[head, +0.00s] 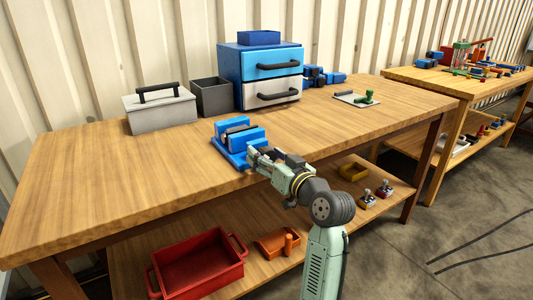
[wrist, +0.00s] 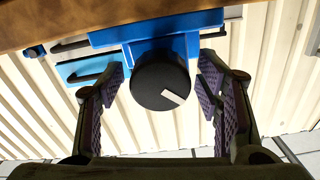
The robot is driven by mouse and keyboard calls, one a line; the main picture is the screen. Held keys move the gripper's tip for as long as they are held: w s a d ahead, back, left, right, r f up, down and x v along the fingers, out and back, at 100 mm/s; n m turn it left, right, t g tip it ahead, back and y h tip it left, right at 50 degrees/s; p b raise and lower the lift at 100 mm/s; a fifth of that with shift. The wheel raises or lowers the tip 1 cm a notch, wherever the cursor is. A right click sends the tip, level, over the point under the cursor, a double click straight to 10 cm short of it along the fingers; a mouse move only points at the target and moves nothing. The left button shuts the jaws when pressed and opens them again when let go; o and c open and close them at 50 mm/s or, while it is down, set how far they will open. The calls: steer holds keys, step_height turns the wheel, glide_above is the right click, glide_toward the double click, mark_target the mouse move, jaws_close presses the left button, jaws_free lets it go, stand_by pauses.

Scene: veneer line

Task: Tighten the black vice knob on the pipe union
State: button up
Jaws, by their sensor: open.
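The blue vice (head: 233,157) stands on the bench near its front edge, with a dark, rod-like piece (head: 237,129) in its jaws, probably the pipe union. In the wrist view the round black vice knob (wrist: 152,82) faces me, with a pale mark on its face, and part of the blue vice (wrist: 190,28) shows behind it. My gripper (wrist: 163,72) is open, one finger on each side of the knob, with a gap visible on both sides. In the head view my gripper (head: 262,161) is at the vice's front and hides the knob.
Behind the vice stand a drawer cabinet (head: 229,70), a dark open bin (head: 212,100) and a grey toolbox (head: 160,113). The lower shelf holds a red tray (head: 197,267). The bench (head: 90,170) is clear at left.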

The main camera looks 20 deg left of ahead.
steer(key=shift+w+a, duration=0.1)
steer(key=shift+a, duration=0.05)
steer(key=shift+c, duration=0.3)
steer(key=c, duration=1.1)
